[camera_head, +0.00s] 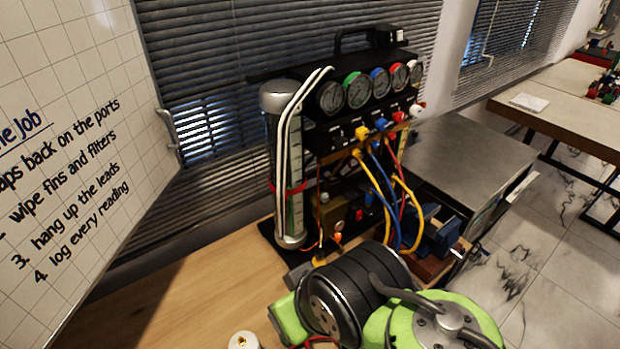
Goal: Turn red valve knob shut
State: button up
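The gauge rig (325,140) is a tall black panel standing at the back of the wooden bench. Below its row of dials are small coloured knobs facing me. The red valve knob (399,117) is on the right part of this row, between a blue knob (380,124) and a white knob (417,110). A yellow knob (362,132) is left of the blue one. The red knob is too small to tell how far it is turned. Nothing touches it from the front. My gripper is not visible in the head view.
Yellow, blue and red hoses (379,190) hang below the knobs. A clear cylinder (283,175) stands left of the panel. A bulky green and black shape (365,290) fills the lower foreground. A whiteboard (75,120) is at left.

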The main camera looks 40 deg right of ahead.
aim_at(399, 118)
jog(key=k+z, duration=0.15)
jog(key=z, duration=0.35)
jog(key=k+z, duration=0.15)
jog(key=z, duration=0.3)
jog(key=k+z, duration=0.15)
jog(key=z, duration=0.35)
